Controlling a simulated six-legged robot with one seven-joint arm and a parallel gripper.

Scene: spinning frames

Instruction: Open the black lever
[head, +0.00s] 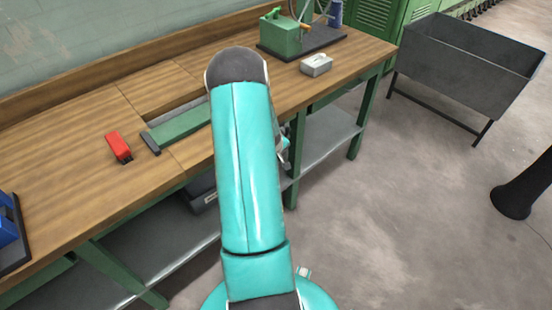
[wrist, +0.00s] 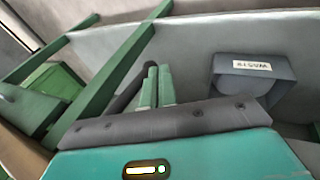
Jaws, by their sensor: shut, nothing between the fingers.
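No part is clearly recognisable as the black lever. A dark bar (head: 150,143) at the left end of a green strip (head: 182,126) set in the bench top is one dark piece in the head view. In the wrist view, my gripper (wrist: 158,78) shows as two narrow green fingers close together, shut and empty. A dark curved rod (wrist: 128,92) shows just left of them; I cannot tell what it belongs to. In the head view, my turquoise arm covers the middle of the bench and hides most of my gripper.
The wooden bench (head: 70,165) has a red block (head: 118,147), a pale box (head: 316,65) and a green machine (head: 281,36). A dark bin labelled WASTE (wrist: 250,85) shows in the wrist view. A grey metal trough (head: 465,65) stands right. Open floor lies between.

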